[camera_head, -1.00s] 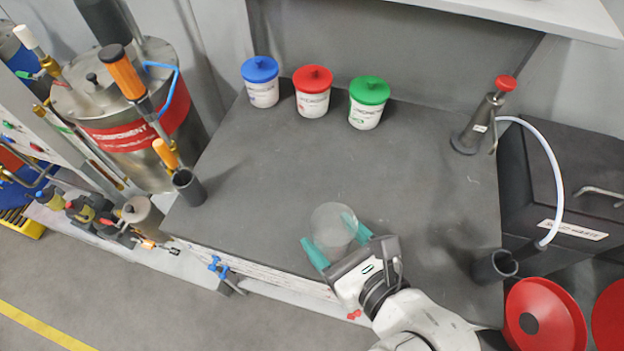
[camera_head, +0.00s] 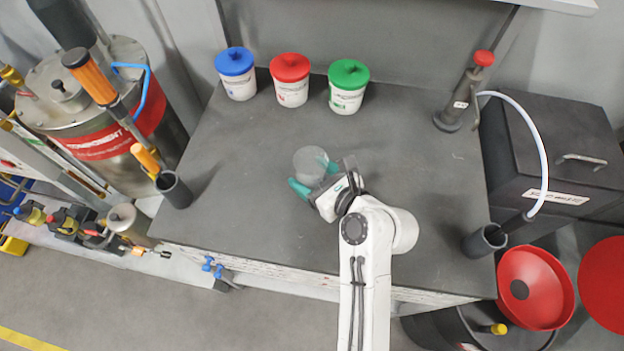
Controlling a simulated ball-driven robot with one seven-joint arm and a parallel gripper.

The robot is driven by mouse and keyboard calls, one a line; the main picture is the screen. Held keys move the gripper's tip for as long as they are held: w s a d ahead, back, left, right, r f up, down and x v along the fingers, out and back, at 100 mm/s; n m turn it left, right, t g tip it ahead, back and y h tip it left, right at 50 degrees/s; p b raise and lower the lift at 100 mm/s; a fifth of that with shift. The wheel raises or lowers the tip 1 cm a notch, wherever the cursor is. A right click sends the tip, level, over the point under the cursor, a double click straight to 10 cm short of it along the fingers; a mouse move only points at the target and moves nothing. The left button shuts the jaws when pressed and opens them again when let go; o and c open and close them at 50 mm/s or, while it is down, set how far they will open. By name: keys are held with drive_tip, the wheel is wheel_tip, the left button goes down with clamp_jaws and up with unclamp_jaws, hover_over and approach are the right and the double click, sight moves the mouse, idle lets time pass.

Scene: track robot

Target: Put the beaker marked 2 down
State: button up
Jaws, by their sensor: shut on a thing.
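A clear, greyish beaker (camera_head: 310,163) is between the teal fingers of my gripper (camera_head: 314,176), over the middle of the grey bench top (camera_head: 420,190). My gripper is shut on it. The beaker looks roughly upright. I cannot tell whether its base touches the bench or is held above it. No number mark can be read on it from here.
Three white jars with blue (camera_head: 236,74), red (camera_head: 290,80) and green (camera_head: 348,86) lids stand at the back of the bench. A metal dispenser with a red knob (camera_head: 464,92) stands back right. A dark cup (camera_head: 174,190) is at the left edge. Bench around the beaker is clear.

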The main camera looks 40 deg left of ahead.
sight(312, 182)
drive_tip(key=shift+w+a+f, duration=0.15)
drive_tip(key=shift+f, duration=0.05)
drive_tip(key=shift+w+a+f, duration=0.1)
drive_tip(key=shift+f, duration=1.65)
drive_tip(key=shift+f, duration=0.1)
drive_tip(key=o, duration=1.2)
drive_tip(key=shift+c, duration=0.2)
drive_tip(key=v, duration=1.2)
